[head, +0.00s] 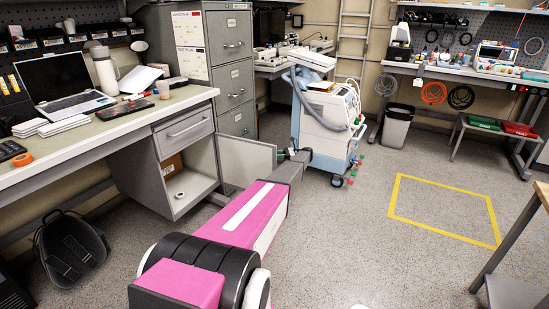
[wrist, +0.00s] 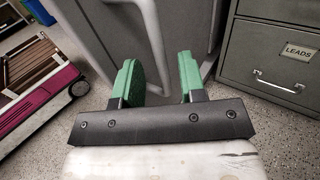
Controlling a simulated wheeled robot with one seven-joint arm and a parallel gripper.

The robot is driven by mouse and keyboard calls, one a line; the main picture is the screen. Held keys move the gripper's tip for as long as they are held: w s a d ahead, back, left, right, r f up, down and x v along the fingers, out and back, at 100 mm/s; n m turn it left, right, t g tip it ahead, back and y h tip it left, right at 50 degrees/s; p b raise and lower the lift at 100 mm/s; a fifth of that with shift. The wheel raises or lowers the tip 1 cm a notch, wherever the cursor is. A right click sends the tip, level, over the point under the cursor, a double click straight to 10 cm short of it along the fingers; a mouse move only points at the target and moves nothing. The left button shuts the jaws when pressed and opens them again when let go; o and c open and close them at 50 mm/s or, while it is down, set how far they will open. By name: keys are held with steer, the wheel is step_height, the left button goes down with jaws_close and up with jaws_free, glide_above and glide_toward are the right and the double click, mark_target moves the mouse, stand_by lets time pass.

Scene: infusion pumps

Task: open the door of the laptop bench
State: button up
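The laptop bench (head: 140,113) stands at the left with a laptop (head: 65,85) on top. Its grey door (head: 245,160) hangs wide open, swung out to the right from below the drawer (head: 187,130), and the compartment inside is exposed. My gripper (head: 291,153) is just beyond the door's free edge, partly hidden by my arm. In the wrist view, the two green fingers of my gripper (wrist: 160,82) are apart. A grey panel (wrist: 105,35), apparently the door, stands ahead of them. I cannot tell whether either finger touches it.
A filing cabinet (head: 232,85) stands behind the door; its LEADS drawer (wrist: 275,55) shows in the wrist view. A wheeled medical cart (head: 328,125) stands close beyond my gripper. A black backpack (head: 70,250) lies under the bench. The yellow-outlined floor (head: 445,210) is clear.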

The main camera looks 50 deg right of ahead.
steer(key=v, duration=0.7)
steer(key=shift+s+d, duration=0.1)
steer(key=shift+s, duration=0.05)
